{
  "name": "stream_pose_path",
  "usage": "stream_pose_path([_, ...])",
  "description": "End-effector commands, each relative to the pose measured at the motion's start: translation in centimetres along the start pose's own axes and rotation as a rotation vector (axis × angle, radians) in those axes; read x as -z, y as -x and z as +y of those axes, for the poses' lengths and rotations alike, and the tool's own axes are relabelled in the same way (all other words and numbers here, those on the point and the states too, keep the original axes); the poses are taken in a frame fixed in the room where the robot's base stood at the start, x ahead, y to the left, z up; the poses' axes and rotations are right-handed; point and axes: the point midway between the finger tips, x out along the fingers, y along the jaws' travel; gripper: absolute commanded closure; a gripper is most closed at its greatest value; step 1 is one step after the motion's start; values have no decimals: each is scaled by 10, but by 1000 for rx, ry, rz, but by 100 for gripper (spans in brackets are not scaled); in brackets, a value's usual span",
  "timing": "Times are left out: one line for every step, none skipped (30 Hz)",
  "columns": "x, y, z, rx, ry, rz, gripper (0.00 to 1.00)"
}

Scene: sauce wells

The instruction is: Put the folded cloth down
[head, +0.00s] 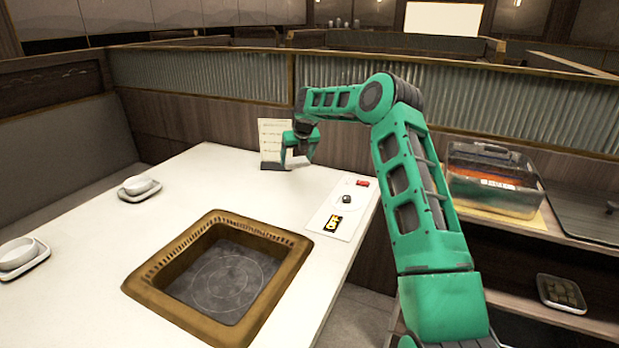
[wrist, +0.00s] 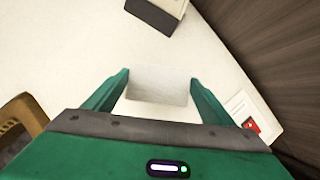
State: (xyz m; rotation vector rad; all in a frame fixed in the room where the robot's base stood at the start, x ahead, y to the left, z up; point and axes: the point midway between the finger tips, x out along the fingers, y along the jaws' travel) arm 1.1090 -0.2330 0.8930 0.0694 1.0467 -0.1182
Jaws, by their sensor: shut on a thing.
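My gripper (head: 299,158) is over the far end of the white table (head: 215,170), pointing down beside the menu card. In the wrist view, its two green fingers (wrist: 158,88) are closed on the sides of a pale grey-white folded cloth (wrist: 158,84). The cloth looks flat and rectangular between the fingers. In the head view the cloth blends with the white table and I cannot make it out clearly. I cannot tell whether it touches the tabletop.
A menu card (head: 272,140) stands just left of my gripper. A control panel (head: 342,210) with a red part and an OFF label lies nearer. A brown-framed sunken well (head: 262,229) fills the near table.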

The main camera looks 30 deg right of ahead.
Motion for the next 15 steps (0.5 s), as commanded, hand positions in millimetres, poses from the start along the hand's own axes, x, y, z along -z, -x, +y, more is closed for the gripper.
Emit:
stream_pose_path([1, -8, -8, 1, -3, 3, 52])
stream_pose_path([1, -12, -12, 1, -2, 3, 52])
stream_pose_path([0, -17, -18, 1, -1, 2, 52])
stream_pose_path([0, -22, -23, 0, 0, 3, 52])
stream_pose_path([0, -26, -27, -1, 1, 3, 52])
stream_pose_path([-1, -31, -33, -1, 2, 3, 52])
stream_pose_path([-1, -36, -38, -2, 2, 4, 52])
stream_pose_path([-1, -40, -43, -2, 2, 3, 52])
stream_pose_path([-2, -46, -49, -2, 4, 3, 52])
stream_pose_path([-2, -50, -54, -2, 4, 2, 52])
stream_pose_path([-2, -55, -59, -3, 5, 2, 52])
stream_pose_path([-3, -59, -65, -3, 6, 2, 52])
stream_pose_path([-3, -63, -69, -3, 6, 3, 52])
stream_pose_path([-3, -66, -72, -4, 7, 3, 52])
stream_pose_path([-4, -70, -77, -4, 7, 1, 52])
